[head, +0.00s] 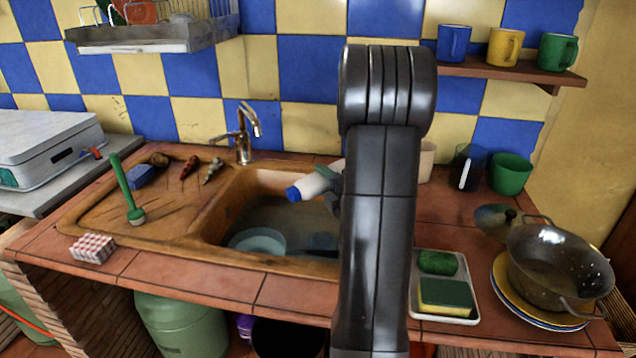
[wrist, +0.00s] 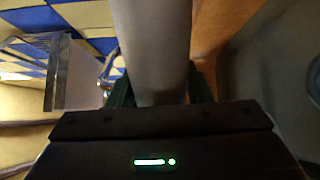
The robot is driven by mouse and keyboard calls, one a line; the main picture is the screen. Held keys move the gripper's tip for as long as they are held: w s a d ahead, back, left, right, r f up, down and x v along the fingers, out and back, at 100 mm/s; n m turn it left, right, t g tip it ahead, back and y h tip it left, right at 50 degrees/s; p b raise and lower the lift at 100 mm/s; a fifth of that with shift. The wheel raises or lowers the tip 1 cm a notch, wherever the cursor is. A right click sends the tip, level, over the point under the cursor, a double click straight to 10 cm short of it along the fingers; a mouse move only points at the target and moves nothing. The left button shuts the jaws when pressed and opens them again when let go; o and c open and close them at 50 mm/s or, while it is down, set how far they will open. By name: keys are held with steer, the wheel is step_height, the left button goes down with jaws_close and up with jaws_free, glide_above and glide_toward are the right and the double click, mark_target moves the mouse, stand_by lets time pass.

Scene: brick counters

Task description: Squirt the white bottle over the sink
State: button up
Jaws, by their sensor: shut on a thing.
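The white bottle (head: 313,185) with a blue cap is held in the air above the sink (head: 285,213) in the head view, tilted with its cap pointing left and a little down. My gripper (head: 337,180) is shut on the bottle, and my arm hides part of the grip. In the wrist view the pale bottle body (wrist: 152,50) stands between the dark green fingers of my gripper (wrist: 155,90). The cap is out of the wrist view. The brown sink basin holds a pale bowl (head: 257,241) and a dark item that I cannot make out.
A tap (head: 243,135) stands behind the basin. A green brush (head: 128,190) is on the drainboard, left. A sponge tray (head: 443,312), a colander (head: 558,265) and a green cup (head: 510,174) are on the right. A rack (head: 150,38) hangs upper left.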

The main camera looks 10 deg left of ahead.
mark_target(320, 179)
steer(key=shift+r+n, duration=0.35)
steer(key=shift+n, duration=0.25)
steer(key=shift+a+f+n, duration=0.1)
steer(key=shift+f+n, duration=0.05)
steer(key=shift+n, duration=0.35)
steer(key=shift+s+a+n+b, duration=0.15)
steer(key=shift+n+b, duration=0.25)
steer(key=shift+b, duration=0.75)
steer(key=n+b, duration=0.1)
steer(key=b, duration=0.1)
steer(key=s+r+n+b, duration=0.1)
steer(key=n+b, duration=0.1)
steer(key=b, duration=0.1)
steer(key=shift+a, duration=0.35)
steer(key=shift+s+a+r+n+b, duration=0.15)
steer(key=shift+r+n+b, duration=0.15)
steer(key=shift+n+b, duration=0.35)
